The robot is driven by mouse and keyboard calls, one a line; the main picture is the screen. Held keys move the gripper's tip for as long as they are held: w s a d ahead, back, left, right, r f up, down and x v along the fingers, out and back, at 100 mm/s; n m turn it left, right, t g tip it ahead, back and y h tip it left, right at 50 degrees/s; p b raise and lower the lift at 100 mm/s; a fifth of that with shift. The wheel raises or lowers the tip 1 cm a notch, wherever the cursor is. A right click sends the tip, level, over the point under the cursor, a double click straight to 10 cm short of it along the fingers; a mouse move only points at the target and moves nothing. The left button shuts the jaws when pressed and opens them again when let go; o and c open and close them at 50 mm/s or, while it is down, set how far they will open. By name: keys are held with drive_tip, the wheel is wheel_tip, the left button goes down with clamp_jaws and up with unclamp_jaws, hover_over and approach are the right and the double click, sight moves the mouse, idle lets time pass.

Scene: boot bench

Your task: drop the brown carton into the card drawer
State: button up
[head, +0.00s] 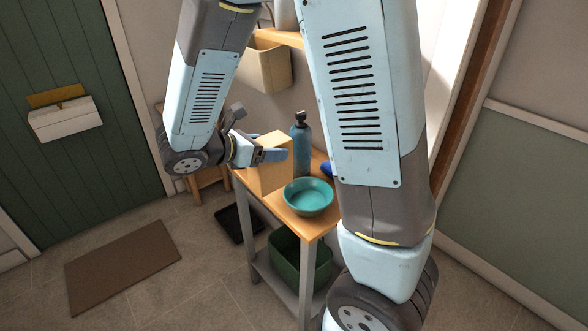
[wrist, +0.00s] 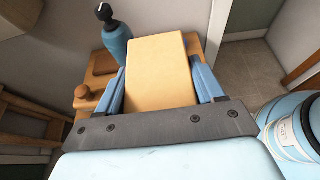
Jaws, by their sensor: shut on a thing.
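The brown carton, a tan box (head: 274,178), is held in my gripper (head: 268,155) above the wooden bench. In the wrist view the carton (wrist: 161,72) sits between the two blue fingers of my gripper (wrist: 162,85), one along each side. My gripper is shut on it. In the head view the carton's base overlaps the bench top, and I cannot tell whether it touches. I cannot make out a card drawer for certain in either view.
A teal bowl (head: 308,196) and a blue bottle (head: 301,140) stand on the bench (head: 299,222) close to the carton. A green bin (head: 300,262) is on the lower shelf. A cream bin (head: 268,66) hangs on the wall. A white box (head: 66,119) is on the green door.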

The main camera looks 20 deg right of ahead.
drive_tip(key=w+d+f, duration=0.3)
drive_tip(key=w+f, duration=0.3)
drive_tip(key=w+d+f, duration=0.3)
drive_tip(key=w+f, duration=0.3)
drive_tip(key=f, duration=0.1)
drive_tip(key=shift+w+d, duration=0.3)
drive_tip(key=shift+f, duration=0.1)
drive_tip(key=o, duration=1)
